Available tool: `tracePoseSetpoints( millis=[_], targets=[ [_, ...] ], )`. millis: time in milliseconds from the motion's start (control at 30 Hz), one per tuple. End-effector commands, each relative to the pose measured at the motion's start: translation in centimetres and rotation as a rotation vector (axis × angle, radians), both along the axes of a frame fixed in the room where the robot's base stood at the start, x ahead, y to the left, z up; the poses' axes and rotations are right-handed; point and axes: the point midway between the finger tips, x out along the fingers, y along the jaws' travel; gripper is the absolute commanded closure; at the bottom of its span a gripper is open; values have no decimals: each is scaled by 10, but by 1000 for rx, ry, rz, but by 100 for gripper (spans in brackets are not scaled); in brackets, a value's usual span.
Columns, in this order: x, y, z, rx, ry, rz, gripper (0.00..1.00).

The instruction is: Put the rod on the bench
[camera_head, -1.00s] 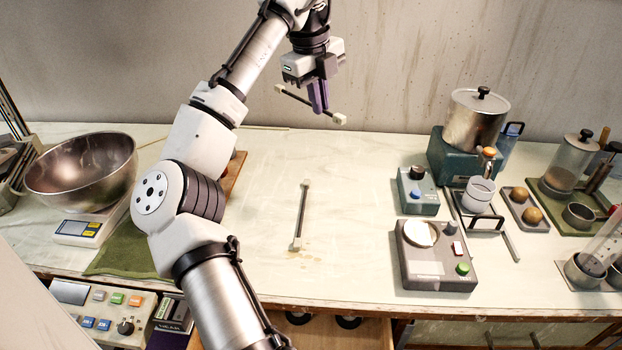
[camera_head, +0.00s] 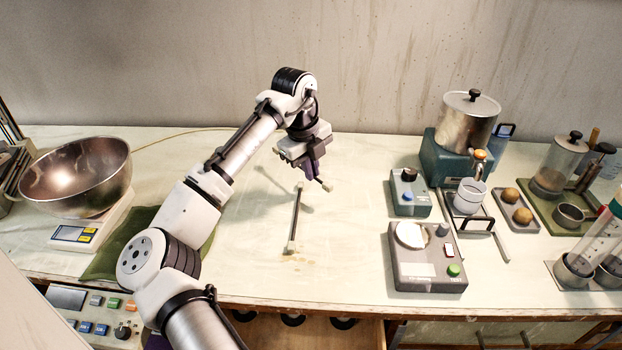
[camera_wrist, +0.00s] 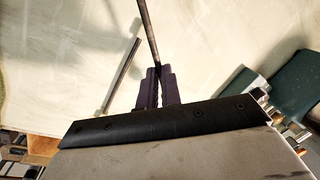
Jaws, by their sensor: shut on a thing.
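My gripper (camera_head: 314,173) is shut on a thin dark rod (camera_wrist: 148,30) with pale end blocks, one showing just right of the fingers in the head view. In the wrist view the purple fingers (camera_wrist: 157,88) grip it, and it runs up out of frame. The held rod is above the bench (camera_head: 345,270); its exact height is hard to tell. A second, similar rod (camera_head: 296,218) lies on the bench, just in front of and left of my gripper; it also shows in the wrist view (camera_wrist: 124,75). My gripper hides part of the held rod in the head view.
A metal bowl (camera_head: 80,170) on a scale stands at left. Control boxes (camera_head: 428,260) and (camera_head: 410,195), a pot (camera_head: 467,122) on a teal base and a white cup (camera_head: 469,196) stand at right. The middle bench around the lying rod is mostly clear.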

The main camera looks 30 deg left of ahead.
Motion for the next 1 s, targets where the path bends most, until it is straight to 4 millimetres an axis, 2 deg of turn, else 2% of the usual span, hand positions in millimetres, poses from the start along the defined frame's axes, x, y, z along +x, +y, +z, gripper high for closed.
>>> tracePoseSetpoints(
  millis=[100,267,767,800,900,967,1000],
  targets=[
    [-1,0,-18,-2,3,0,100],
    [-1,0,-36,-2,2,0,100],
    [0,0,-45,-2,1,-1,100],
    [0,0,-45,-1,0,-1,91],
    [0,0,-44,0,1,-1,78],
    [0,0,-44,0,1,-1,72],
    [0,0,-44,0,1,-1,72]
  ],
)
